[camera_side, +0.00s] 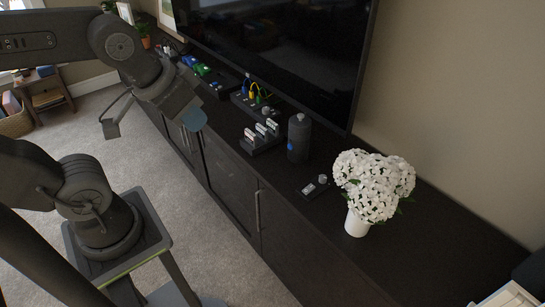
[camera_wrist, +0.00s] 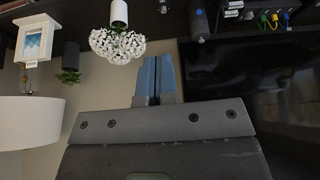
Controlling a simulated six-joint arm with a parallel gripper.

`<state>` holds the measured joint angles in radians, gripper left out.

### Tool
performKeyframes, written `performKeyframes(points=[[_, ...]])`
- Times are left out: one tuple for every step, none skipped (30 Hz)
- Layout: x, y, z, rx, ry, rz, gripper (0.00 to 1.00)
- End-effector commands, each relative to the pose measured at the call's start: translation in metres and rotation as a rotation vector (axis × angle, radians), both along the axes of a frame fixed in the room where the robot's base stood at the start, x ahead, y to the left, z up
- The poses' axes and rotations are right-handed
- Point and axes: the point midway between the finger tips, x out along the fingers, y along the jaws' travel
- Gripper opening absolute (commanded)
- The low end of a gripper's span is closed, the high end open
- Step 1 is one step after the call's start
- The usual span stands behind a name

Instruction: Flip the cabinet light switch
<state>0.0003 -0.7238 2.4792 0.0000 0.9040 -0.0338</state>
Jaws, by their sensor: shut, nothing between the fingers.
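My gripper (camera_side: 192,117) is shut and empty, its blue fingertips high in front of the cabinet's left part. In the wrist view the two blue fingers (camera_wrist: 157,78) lie side by side. A small black box (camera_side: 314,188) with a pale plate and a grey knob lies on the dark cabinet top (camera_side: 430,235), between the bottle and the flowers. It may be the light switch; its setting is too small to read. My gripper is well to its left in the side view, not touching it. In the wrist view a small item (camera_wrist: 163,6) at the top edge may be the same box.
A dark bottle (camera_side: 299,138) stands behind the box, and a white vase of flowers (camera_side: 357,222) to its right. Black blocks with coloured clips (camera_side: 262,136) and cables (camera_side: 253,95) line the cabinet top. A large television (camera_side: 285,45) stands behind. Carpet lies in front.

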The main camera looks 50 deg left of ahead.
Motion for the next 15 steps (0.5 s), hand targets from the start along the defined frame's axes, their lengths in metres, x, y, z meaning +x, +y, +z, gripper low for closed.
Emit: performKeyframes(points=[[-0.003,0.000,-0.001,0.008,-0.007,-0.015,0.00],[-0.003,0.000,-0.002,0.009,-0.007,-0.018,0.00],[-0.001,0.000,-0.002,0.007,-0.005,-0.013,0.00],[0.002,0.000,-0.002,0.002,-0.001,-0.004,0.00],[0.006,0.000,-0.001,-0.007,0.005,0.012,0.00],[0.013,0.000,0.000,-0.021,0.015,0.042,0.00],[0.021,0.000,0.000,-0.035,0.023,0.070,0.00],[0.029,0.000,0.001,-0.052,0.032,0.103,0.00],[0.041,0.000,0.001,-0.075,0.045,0.151,0.00],[0.051,0.000,0.001,-0.093,0.057,0.192,0.00],[0.062,-0.001,0.000,-0.112,0.067,0.233,0.00],[0.077,-0.001,-0.003,-0.138,0.081,0.291,0.00],[0.087,-0.001,-0.005,-0.157,0.091,0.333,0.00],[0.098,-0.001,-0.008,-0.174,0.101,0.376,0.00],[0.112,-0.001,-0.012,-0.196,0.114,0.433,0.00]])
